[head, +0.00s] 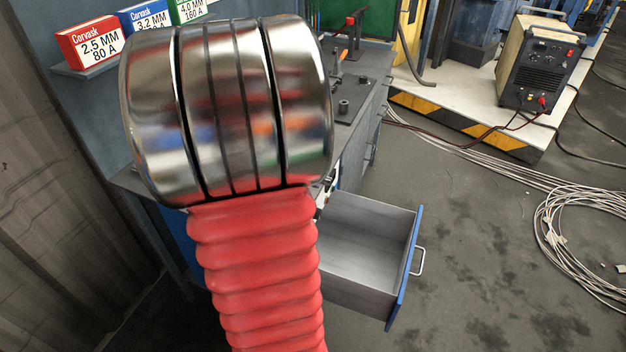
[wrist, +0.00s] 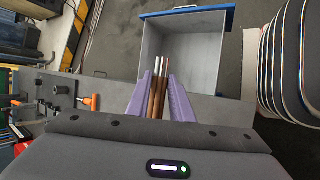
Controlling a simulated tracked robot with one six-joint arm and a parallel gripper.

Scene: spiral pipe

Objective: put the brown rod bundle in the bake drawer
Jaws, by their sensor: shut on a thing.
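The bake drawer is pulled out and empty-looking in the head view (head: 372,240), with a blue front and a grey inside. It also shows at the top of the wrist view (wrist: 208,60). My gripper (wrist: 159,84) has purple fingers and is shut on the brown rod bundle (wrist: 157,93), several thin brown rods with pale and reddish tips. In the wrist view the rod tips overlap the drawer's near inside part. How high they are above its floor I cannot tell. In the head view my arm hides my gripper and the bundle.
The grey workbench (head: 361,95) with clamps and tools stands beside the drawer. Red, blue and green electrode boxes (head: 95,42) sit on a shelf at upper left. A welding machine (head: 540,65) stands on a striped platform. Coiled cable (head: 580,235) lies on the floor at right.

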